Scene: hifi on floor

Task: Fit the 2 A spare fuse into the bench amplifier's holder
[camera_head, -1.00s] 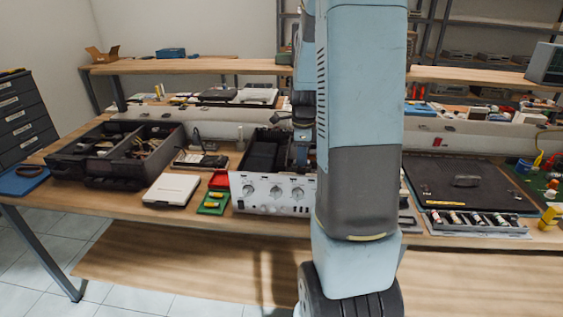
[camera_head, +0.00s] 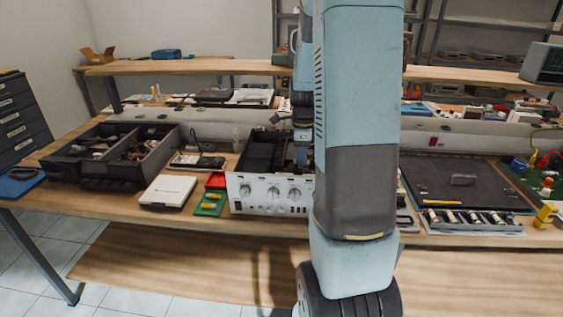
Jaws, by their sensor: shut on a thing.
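The bench amplifier (camera_head: 270,194) stands near the front edge of the bench, with a pale front panel, several knobs and an open dark chassis behind. My gripper (camera_head: 302,154) reaches down into the right part of that chassis, partly covered by my own arm. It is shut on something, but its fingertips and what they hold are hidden. I cannot make out the 2 A spare fuse or the fuse holder. A small green block with yellow pieces (camera_head: 211,203) lies left of the amplifier, with a red tray (camera_head: 216,181) behind it.
A white flat box (camera_head: 168,191) and a black divided case (camera_head: 100,165) lie to the left. A black mat (camera_head: 460,184) and a rack of small cylinders (camera_head: 473,221) lie to the right. My arm blocks the middle. A grey raised ledge (camera_head: 205,120) runs behind.

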